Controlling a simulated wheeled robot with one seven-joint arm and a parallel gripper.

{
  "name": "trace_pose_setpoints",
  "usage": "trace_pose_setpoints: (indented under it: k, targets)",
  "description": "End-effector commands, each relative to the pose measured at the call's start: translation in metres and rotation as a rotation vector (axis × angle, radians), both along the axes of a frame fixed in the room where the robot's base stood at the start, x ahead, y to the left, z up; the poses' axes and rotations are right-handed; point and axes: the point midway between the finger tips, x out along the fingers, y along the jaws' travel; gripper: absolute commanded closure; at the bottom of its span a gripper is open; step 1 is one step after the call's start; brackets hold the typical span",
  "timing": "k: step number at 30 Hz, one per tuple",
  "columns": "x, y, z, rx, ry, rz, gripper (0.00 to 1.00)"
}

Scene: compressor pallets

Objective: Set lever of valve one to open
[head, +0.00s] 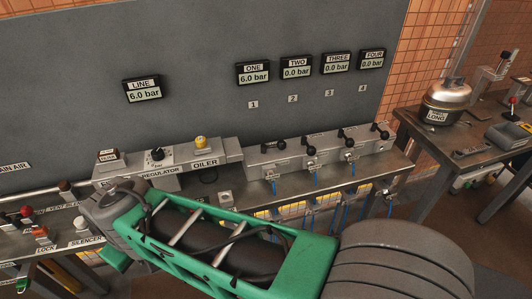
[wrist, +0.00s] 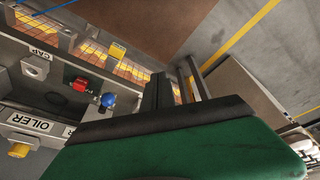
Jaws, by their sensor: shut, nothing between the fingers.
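Valve one (head: 271,160) is the leftmost of a row of valve blocks on the bench. Its black-knobbed lever (head: 279,142) shows at the block's top, but its exact setting is too small to tell. The display marked ONE (head: 252,73) reads 6.0 bar. My gripper (wrist: 158,90) shows in the wrist view beyond the green and black housing, shut and empty. It touches no lever that I can see. In the head view my green arm crosses in front of the bench and my fingers cannot be made out.
The oiler (head: 201,154) with a yellow knob and the regulator (head: 157,165) stand left of the valves. Displays TWO, THREE and FOUR read 0.0 bar; LINE (head: 142,90) reads 6.0 bar. Blue hoses (head: 312,205) hang below the valves. A blue ball (wrist: 108,100) shows near a red part (wrist: 80,85).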

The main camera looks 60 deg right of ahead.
Motion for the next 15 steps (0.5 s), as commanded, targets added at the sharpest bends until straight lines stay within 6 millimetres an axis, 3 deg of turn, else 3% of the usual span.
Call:
trace_pose_setpoints:
  k: [2, 5, 6, 8, 9, 12, 15]
  targets:
    - [0.005, -0.032, -0.023, -0.097, -0.007, 0.044, 1.00]
    - [0.003, -0.109, -0.055, -0.349, 0.020, 0.162, 1.00]
    - [-0.005, -0.146, -0.064, -0.483, 0.067, 0.236, 1.00]
    - [-0.024, -0.200, -0.070, -0.694, 0.181, 0.372, 1.00]
    - [-0.040, -0.231, -0.068, -0.826, 0.283, 0.471, 1.00]
    - [-0.076, -0.290, -0.050, -1.090, 0.586, 0.732, 1.00]
    - [-0.101, -0.321, -0.025, -1.247, 0.894, 0.967, 1.00]
